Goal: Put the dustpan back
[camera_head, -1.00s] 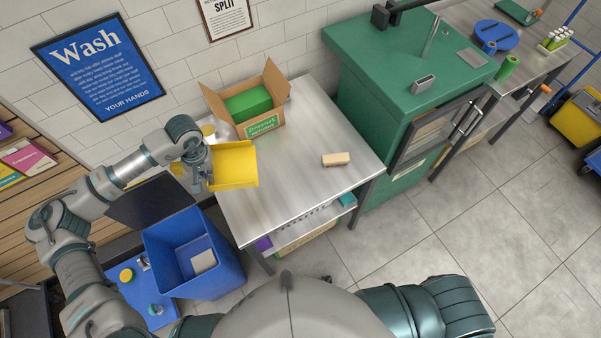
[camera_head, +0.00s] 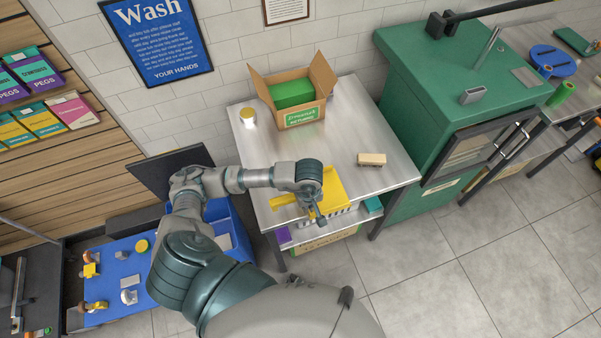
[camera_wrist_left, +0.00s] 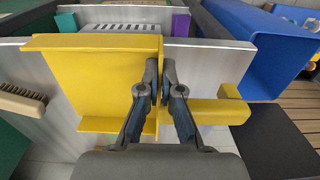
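The yellow dustpan (camera_head: 337,188) is at the front edge of the steel table, above or just before the basket on the shelf below. My left gripper (camera_head: 317,216) is shut on it where the handle meets the pan. In the left wrist view, the fingers (camera_wrist_left: 160,88) close on the yellow dustpan (camera_wrist_left: 95,72), with its handle sticking out to the right. Whether the pan touches the table is unclear. My right gripper is out of view.
The steel table (camera_head: 345,125) holds a cardboard box (camera_head: 301,114) with a green item, a white jar with a yellow lid (camera_head: 248,118), and a wooden brush (camera_head: 371,160). A lower shelf holds a white basket (camera_head: 345,217). A blue bin (camera_head: 237,220) stands left; a green cabinet (camera_head: 440,100) stands right.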

